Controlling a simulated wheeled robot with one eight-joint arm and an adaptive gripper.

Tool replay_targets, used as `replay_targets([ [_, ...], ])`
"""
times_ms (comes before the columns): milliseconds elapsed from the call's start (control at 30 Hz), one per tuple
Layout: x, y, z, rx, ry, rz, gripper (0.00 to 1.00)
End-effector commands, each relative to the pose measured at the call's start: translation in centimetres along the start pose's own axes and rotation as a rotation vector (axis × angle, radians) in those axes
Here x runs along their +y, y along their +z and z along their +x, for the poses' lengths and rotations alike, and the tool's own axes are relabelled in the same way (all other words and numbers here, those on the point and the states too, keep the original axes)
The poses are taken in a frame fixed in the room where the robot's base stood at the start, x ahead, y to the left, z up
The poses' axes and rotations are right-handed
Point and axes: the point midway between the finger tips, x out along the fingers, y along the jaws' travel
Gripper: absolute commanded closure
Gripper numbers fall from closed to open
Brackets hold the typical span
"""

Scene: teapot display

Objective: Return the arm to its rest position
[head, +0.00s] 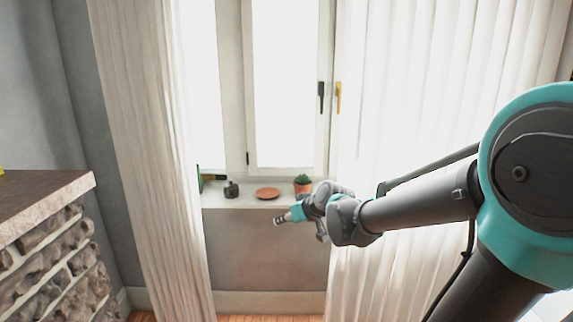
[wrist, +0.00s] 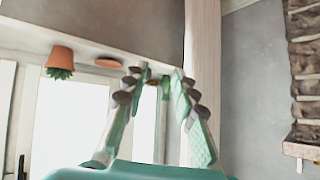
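My gripper (head: 281,219) is in front of the window sill, a little below its edge, at the end of my outstretched arm. In the wrist view my gripper (wrist: 160,74) shows two finger pads with a gap between the tips and nothing held. A small dark pot-like object (head: 231,189), perhaps a teapot, stands on the sill. A round terracotta saucer (head: 267,193) lies beside it and looks empty. The saucer also shows in the wrist view (wrist: 108,62), where the scene appears upside down.
A potted cactus (head: 303,187) stands on the sill (head: 245,203) close to my arm; its pot shows in the wrist view (wrist: 60,56). A green object (head: 201,180) is partly behind the left curtain (head: 150,150). The right curtain (head: 400,110) hangs behind my arm. A stone-sided counter (head: 45,240) is at left.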

Motion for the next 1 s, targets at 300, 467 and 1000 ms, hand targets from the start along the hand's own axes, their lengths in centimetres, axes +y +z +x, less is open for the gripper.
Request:
replay_targets([
  [300,6.4,19.2,-7.0,-0.333,0.264,0.25,0.73],
  [467,7.7,25.2,-9.9,-0.432,0.376,0.351,0.73],
  [1000,8.1,27.7,-11.3,-0.475,0.428,0.396,0.73],
])
